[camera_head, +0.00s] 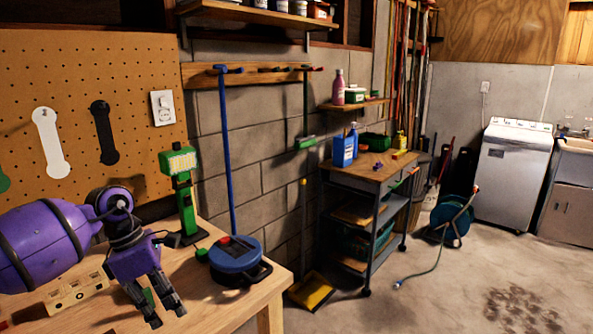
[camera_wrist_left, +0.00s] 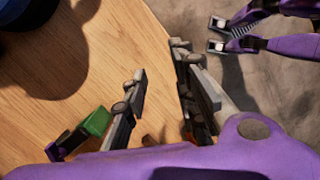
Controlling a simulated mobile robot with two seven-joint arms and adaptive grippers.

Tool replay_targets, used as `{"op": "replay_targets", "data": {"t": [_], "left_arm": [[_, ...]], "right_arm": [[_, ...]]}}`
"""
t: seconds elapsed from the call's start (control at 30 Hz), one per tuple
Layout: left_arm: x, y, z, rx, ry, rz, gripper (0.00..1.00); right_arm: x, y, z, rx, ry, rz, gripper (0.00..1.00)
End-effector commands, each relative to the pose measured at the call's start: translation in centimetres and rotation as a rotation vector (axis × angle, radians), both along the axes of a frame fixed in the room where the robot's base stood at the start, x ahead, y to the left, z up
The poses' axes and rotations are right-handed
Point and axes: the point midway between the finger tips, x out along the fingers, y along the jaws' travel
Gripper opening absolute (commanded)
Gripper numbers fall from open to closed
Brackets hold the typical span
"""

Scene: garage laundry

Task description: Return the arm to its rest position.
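My left arm is purple and comes in from the left in the head view. Its gripper (camera_head: 162,303) points down over the near part of the wooden workbench (camera_head: 215,300). In the left wrist view the left gripper (camera_wrist_left: 160,62) has its two grey fingers apart, with only bench wood and floor showing between them. A small green thing (camera_wrist_left: 97,122) lies beside the fingers, and part of it shows behind them in the head view. My right gripper (camera_wrist_left: 217,34) shows at the upper right of the left wrist view, fingers apart and empty, over the floor. It is outside the head view.
A blue round device (camera_head: 236,255) and a green stand (camera_head: 182,195) are on the bench to the right of my left gripper. A power strip (camera_head: 77,291) lies to its left. A pegboard wall (camera_head: 80,90) stands behind. Beyond are a cart (camera_head: 372,172) and open floor.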

Motion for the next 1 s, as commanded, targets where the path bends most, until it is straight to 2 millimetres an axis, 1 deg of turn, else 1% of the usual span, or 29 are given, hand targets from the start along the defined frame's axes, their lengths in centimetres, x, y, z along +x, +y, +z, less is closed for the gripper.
{"op": "replay_targets", "data": {"t": [0.03, 0.07, 0.1, 0.17, 0.2, 0.27, 0.3, 0.37, 0.4, 0.43, 0.47, 0.5, 0.53, 0.57, 0.6, 0.67, 0.7, 0.77, 0.8, 0.87, 0.9, 0.93, 0.97, 1.0], "left_arm": [[-1.1, -2.8, -2.0, -0.087, 0.027, 0.009, 0.26], [-1.7, -4.5, -3.0, -0.143, 0.042, 0.023, 0.26], [-2.6, -6.8, -4.3, -0.224, 0.065, 0.046, 0.26], [-4.3, -10.7, -5.9, -0.362, 0.110, 0.096, 0.26], [-5.5, -13.4, -6.7, -0.467, 0.148, 0.146, 0.26], [-7.3, -17.3, -7.5, -0.633, 0.213, 0.244, 0.26], [-8.3, -19.4, -7.6, -0.741, 0.259, 0.321, 0.26], [-9.5, -22.0, -7.5, -0.895, 0.336, 0.453, 0.26], [-10.0, -23.2, -7.3, -0.992, 0.389, 0.552, 0.26], [-10.3, -23.9, -7.2, -1.064, 0.431, 0.631, 0.26], [-10.6, -24.3, -7.1, -1.131, 0.473, 0.714, 0.26], [-10.7, -24.6, -7.1, -1.217, 0.531, 0.831, 0.26], [-10.9, -24.6, -7.1, -1.279, 0.576, 0.923, 0.26], [-10.9, -24.4, -7.3, -1.337, 0.620, 1.018, 0.26], [-11.0, -23.8, -7.7, -1.410, 0.680, 1.152, 0.26], [-11.3, -22.3, -8.9, -1.508, 0.770, 1.364, 0.26], [-11.7, -21.1, -9.9, -1.564, 0.832, 1.510, 0.26], [-12.8, -19.0, -12.0, -1.636, 0.924, 1.741, 0.26], [-13.8, -17.4, -13.7, -1.675, 0.983, 1.902, 0.26], [-16.0, -15.0, -16.4, -1.719, 1.071, 2.147, 0.26], [-17.9, -13.5, -18.4, -1.738, 1.129, 2.313, 0.26], [-19.4, -12.5, -19.8, 1.668, -1.115, -2.324, 0.26], [-20.9, -11.6, -21.2, 1.567, -1.079, -2.279, 0.26], [-23.1, -10.6, -22.8, 1.444, -1.034, -2.222, 0.26]], "right_arm": [[0.5, 0.2, 0.4, 0.004, -0.011, -0.001, 0.40], [0.8, 0.4, 0.6, 0.008, -0.016, -0.002, 0.40], [1.2, 0.7, 1.0, 0.013, -0.024, -0.005, 0.40], [1.9, 1.1, 1.5, 0.021, -0.038, -0.005, 0.40], [2.3, 1.3, 1.8, 0.025, -0.046, -0.005, 0.40], [2.7, 1.5, 2.3, 0.029, -0.053, -0.003, 0.40], [2.8, 1.6, 2.4, 0.029, -0.054, -0.001, 0.40], [2.7, 1.5, 2.5, 0.027, -0.050, 0.000, 0.40], [2.4, 1.4, 2.4, 0.025, -0.044, 0.001, 0.40], [2.1, 1.3, 2.3, 0.024, -0.038, 0.001, 0.40], [1.8, 1.2, 2.3, 0.023, -0.031, 0.001, 0.40], [1.4, 1.1, 2.2, 0.022, -0.023, 0.000, 0.40], [1.2, 1.0, 2.2, 0.020, -0.018, 0.000, 0.40], [1.0, 1.0, 2.2, 0.020, -0.015, 0.001, 0.40], [0.9, 0.9, 2.3, 0.019, -0.014, 0.002, 0.40], [1.0, 0.9, 2.5, 0.020, -0.017, 0.004, 0.40], [1.2, 1.0, 2.7, 0.020, -0.020, 0.005, 0.40], [1.4, 1.1, 3.0, 0.022, -0.026, 0.008, 0.40], [1.6, 1.2, 3.2, 0.023, -0.029, 0.010, 0.40], [1.8, 1.3, 3.4, 0.025, -0.034, 0.011, 0.40], [1.9, 1.3, 3.6, 0.026, -0.037, 0.012, 0.40], [2.0, 1.4, 3.7, 0.026, -0.038, 0.012, 0.40], [2.1, 1.4, 3.8, 0.027, -0.040, 0.013, 0.40], [2.2, 1.4, 4.0, 0.028, -0.043, 0.013, 0.40]]}}
